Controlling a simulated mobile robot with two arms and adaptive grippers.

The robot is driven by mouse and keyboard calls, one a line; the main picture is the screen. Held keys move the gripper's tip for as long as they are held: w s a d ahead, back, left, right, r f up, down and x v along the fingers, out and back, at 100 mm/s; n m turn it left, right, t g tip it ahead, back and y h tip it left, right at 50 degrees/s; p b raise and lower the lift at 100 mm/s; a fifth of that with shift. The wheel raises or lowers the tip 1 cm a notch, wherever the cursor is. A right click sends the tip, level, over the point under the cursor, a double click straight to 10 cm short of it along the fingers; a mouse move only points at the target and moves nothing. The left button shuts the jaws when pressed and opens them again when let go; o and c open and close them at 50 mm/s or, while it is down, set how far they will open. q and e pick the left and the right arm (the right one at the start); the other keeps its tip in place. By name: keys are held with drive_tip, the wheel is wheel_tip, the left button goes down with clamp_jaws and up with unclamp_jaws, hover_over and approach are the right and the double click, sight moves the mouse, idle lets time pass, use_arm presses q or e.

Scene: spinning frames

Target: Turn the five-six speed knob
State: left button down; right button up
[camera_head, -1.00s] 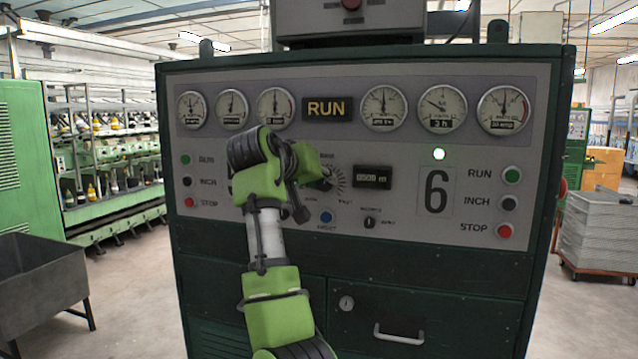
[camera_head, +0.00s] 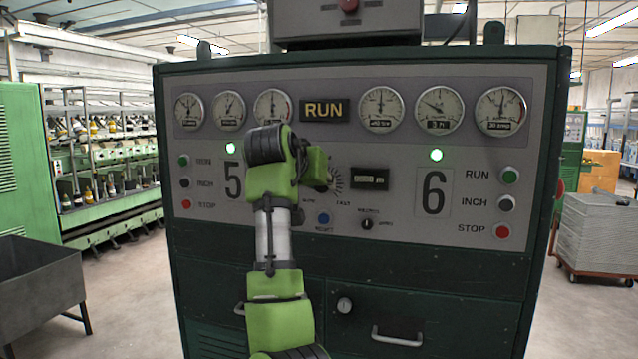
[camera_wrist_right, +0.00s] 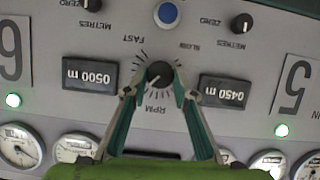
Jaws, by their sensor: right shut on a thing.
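The speed knob (camera_wrist_right: 159,74) is a small dark round knob inside a ring of printed ticks marked RPM, SLOW and FAST. It sits mid-panel between the 5 and 6 sections. In the right wrist view, which is upside down, my right gripper (camera_wrist_right: 155,86) has its two fingers on either side of the knob and is shut on it. In the head view the green right arm reaches up to the panel and its gripper (camera_head: 325,178) largely hides the knob; part of the tick ring (camera_head: 338,182) shows beside it. My left gripper is not in view.
Near the knob are a blue button (camera_wrist_right: 167,13), two counters reading 0500 m (camera_wrist_right: 90,74) and 0450 m (camera_wrist_right: 223,91), and small METRES knobs. Gauges (camera_head: 381,108) line the panel top. Green lamps (camera_head: 436,155) glow above 5 and 6. A drawer handle (camera_head: 397,336) sticks out below.

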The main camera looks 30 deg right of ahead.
drive_tip(key=o, duration=1.1)
drive_tip(key=v, duration=1.2)
drive_tip(key=shift+w, duration=0.1)
